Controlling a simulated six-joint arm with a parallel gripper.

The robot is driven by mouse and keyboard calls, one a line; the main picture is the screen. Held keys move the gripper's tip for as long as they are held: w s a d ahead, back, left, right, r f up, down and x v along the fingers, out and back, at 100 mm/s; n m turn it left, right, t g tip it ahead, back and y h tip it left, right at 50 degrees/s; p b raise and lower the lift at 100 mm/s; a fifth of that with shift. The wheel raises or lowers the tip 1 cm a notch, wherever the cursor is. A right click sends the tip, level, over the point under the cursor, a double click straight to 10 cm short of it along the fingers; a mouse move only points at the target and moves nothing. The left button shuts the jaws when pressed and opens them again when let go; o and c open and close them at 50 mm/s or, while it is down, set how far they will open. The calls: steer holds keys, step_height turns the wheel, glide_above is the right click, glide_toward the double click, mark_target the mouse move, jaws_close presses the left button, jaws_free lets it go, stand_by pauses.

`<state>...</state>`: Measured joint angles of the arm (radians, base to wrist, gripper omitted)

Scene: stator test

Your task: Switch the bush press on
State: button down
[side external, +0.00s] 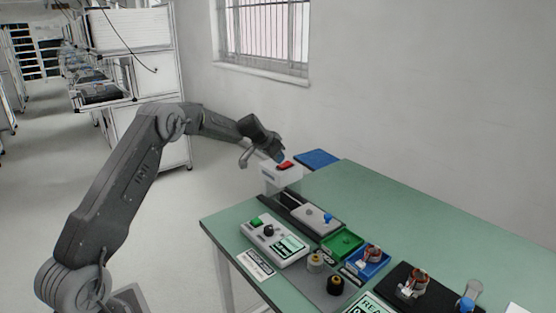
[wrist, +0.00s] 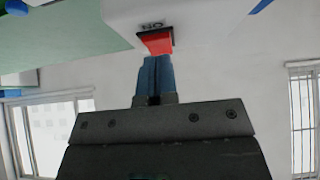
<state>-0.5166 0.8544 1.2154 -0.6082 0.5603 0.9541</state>
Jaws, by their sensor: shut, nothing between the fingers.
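The bush press appears to be the white housing (side external: 281,178) at the far left end of the green table. A red switch (side external: 285,165) sits on it. In the wrist view the red switch (wrist: 157,42) has a dark frame, with an upside-down "ON" label (wrist: 152,24) beside it on the white surface (wrist: 200,15). My gripper (side external: 280,157) is shut and empty, its blue fingertips (wrist: 155,62) right at the switch's edge. I cannot tell whether they touch it. The switch's own position is not clear.
A control box (side external: 272,241) with a green button stands at the table's near left. A blue tray (side external: 317,158) lies behind the press. A green tray (side external: 342,243) and a blue tray (side external: 367,263) holding a part are nearer. The table's (side external: 430,222) back right is clear.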

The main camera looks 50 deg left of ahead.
steer(key=shift+r, duration=0.1)
steer(key=r, duration=0.2)
steer(key=s+r, duration=0.1)
steer(key=r, duration=0.1)
steer(key=shift+r, duration=0.3)
steer(key=s+r, duration=0.5)
steer(key=s, duration=0.2)
steer(key=shift+s+r, duration=0.2)
steer(key=s+d+r+g, duration=0.1)
steer(key=s+d+r, duration=0.3)
steer(key=s+d, duration=0.5)
steer(key=s+d+r, duration=0.3)
steer(key=s+d, duration=0.2)
steer(key=d, duration=0.7)
steer(key=s+d+f, duration=0.2)
steer(key=s+d, duration=0.2)
steer(key=s, duration=0.5)
steer(key=s+d+f+g, duration=0.1)
steer(key=s+d+f, duration=0.2)
steer(key=s, duration=0.7)
steer(key=shift+d, duration=0.75)
